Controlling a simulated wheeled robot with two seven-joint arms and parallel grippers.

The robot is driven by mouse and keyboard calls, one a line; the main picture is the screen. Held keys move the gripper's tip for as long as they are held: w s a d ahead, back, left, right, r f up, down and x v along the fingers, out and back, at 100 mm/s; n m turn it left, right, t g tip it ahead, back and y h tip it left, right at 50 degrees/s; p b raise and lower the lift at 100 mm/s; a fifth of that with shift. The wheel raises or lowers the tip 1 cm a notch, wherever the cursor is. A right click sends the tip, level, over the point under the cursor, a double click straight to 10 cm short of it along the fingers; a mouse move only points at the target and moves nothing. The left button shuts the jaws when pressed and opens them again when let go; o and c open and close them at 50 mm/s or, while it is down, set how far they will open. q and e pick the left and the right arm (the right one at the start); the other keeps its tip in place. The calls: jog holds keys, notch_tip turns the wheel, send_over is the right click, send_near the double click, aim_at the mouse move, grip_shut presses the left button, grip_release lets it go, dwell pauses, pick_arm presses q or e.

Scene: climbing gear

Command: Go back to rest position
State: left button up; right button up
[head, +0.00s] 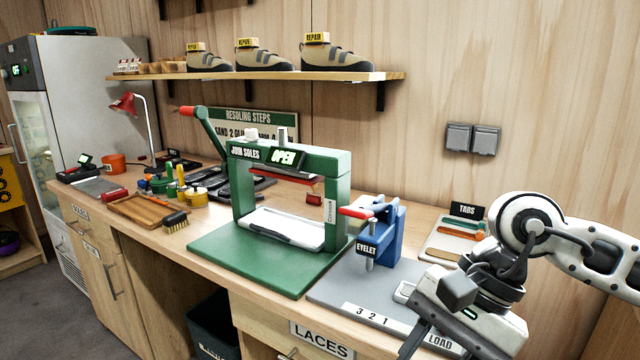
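My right gripper (425,340) is at the lower right, above the front edge of the bench near the grey LOAD plate. Its arm comes in from the right. Two dark fingers point down, and the lower ends run toward the bottom of the picture; nothing is clearly seen between them, and how far apart they stand is hard to judge. My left gripper and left arm are not in the head view.
A green sole press (340,205) marked OPEN stands mid-bench. A blue eyelet press (385,235) with a red handle stands close to my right gripper. A tabs tray (440,246) lies behind. Shoes (322,58) line the wall shelf. The floor at left is clear.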

jog(key=s+a+r+m+g+y, duration=0.1)
jog(key=s+a+r+m+y, duration=0.15)
jog(key=a+m+y, duration=0.5)
jog(key=s+a+r+m+y, duration=0.1)
jog(key=a+r+m+y, duration=0.2)
jog(key=a+m+y, duration=0.45)
jog(key=w+d+f+m+t+h, duration=0.35)
jog(key=m+t, duration=0.35)
jog(key=m, duration=0.4)
jog(key=w+d+f+m+t+h, duration=0.2)
jog(key=d+f+m+t+h, duration=0.3)
jog(key=m, duration=0.6)
jog(key=w+d+f+m+t+h, duration=0.1)
jog(key=w+f+m+t, duration=0.2)
jog(key=m+t, duration=0.65)
jog(key=s+d+f+m+g+h, duration=0.3)
jog(key=s+f+m, duration=0.3)
jog(key=f, duration=0.4)
jog(key=s+d+f+m+g+h, duration=0.4)
jog(key=s+d+f+m+g, duration=0.1)
jog(key=f+m, duration=0.4)
notch_tip(320, 180, down, 2)
jog(key=shift+s+f, duration=0.2)
jog(key=shift+s, duration=0.2)
